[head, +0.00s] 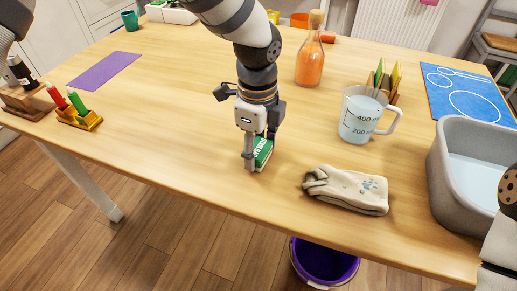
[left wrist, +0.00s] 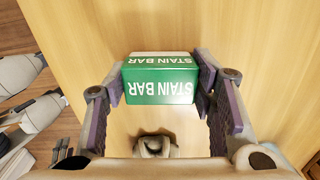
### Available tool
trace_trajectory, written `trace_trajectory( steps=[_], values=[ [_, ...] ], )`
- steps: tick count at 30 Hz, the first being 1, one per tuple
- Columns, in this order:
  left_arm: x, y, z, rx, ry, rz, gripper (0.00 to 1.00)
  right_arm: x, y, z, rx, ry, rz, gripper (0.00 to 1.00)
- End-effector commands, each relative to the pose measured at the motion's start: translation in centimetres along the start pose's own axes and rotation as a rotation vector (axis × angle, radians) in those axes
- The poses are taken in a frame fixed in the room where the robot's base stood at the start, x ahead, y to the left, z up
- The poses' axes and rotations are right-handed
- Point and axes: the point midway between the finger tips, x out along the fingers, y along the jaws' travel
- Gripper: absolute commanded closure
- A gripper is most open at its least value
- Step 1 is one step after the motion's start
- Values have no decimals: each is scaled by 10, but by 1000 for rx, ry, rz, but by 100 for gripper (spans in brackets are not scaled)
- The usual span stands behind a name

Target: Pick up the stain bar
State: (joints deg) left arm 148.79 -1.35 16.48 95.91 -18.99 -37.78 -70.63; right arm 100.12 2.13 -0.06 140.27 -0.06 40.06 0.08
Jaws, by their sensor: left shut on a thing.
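The stain bar (head: 263,151) is a green and white block with white lettering, near the middle of the wooden table. My left gripper (head: 258,160) points down and is shut on it, with a finger on either side. In the left wrist view the stain bar (left wrist: 160,82) sits between the fingertips of my left gripper (left wrist: 160,88), its "STAIN BAR" lettering showing. Part of the bar is hidden by a finger in the head view. I cannot tell whether it touches the table. My right gripper is not in view.
A folded cloth (head: 346,189) lies right of the gripper. Beyond are a measuring jug (head: 358,117), an orange bottle (head: 309,65) and a grey basin (head: 447,176). A purple mat (head: 104,70) and a yellow holder (head: 82,119) are left. Clear table lies left of the gripper.

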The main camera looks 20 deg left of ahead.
Motion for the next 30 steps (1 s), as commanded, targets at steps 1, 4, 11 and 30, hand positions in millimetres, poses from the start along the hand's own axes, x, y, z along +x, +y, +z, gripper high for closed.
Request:
trace_trajectory(
  steps=[1,4,11,30],
  values=[
    [-4,-1,0,0,0,-2,78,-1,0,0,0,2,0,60],
    [-17,-2,0,-1,0,-7,78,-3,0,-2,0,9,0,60],
    [-84,31,-16,2,-2,-20,78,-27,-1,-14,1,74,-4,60],
    [-130,126,-61,-1,0,0,78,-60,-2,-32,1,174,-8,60]
  ],
)
